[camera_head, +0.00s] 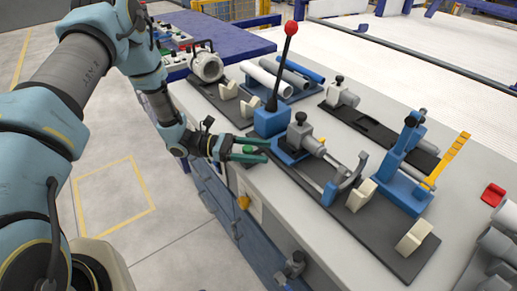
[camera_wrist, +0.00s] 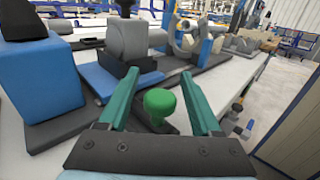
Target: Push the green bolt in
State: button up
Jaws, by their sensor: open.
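The green bolt (camera_wrist: 159,103) has a rounded knob head. In the wrist view it shows between the two teal fingers of my gripper (camera_wrist: 160,74), with a gap on each side. In the head view the bolt's green head (camera_head: 248,149) shows between the fingers of my gripper (camera_head: 266,149), at the table's near edge. My gripper is open. The bolt's shaft is hidden, and I cannot tell how far in it sits.
A blue block with a red-knobbed lever (camera_head: 271,122) and a grey clamp fixture (camera_head: 303,138) stand just beyond the gripper. Grey and blue pipes (camera_head: 270,78) lie at the back. A blue stand with a yellow handle (camera_head: 407,190) is at right. Floor at left is clear.

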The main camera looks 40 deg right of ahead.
grip_shut()
dwell(0.4)
dwell(0.9)
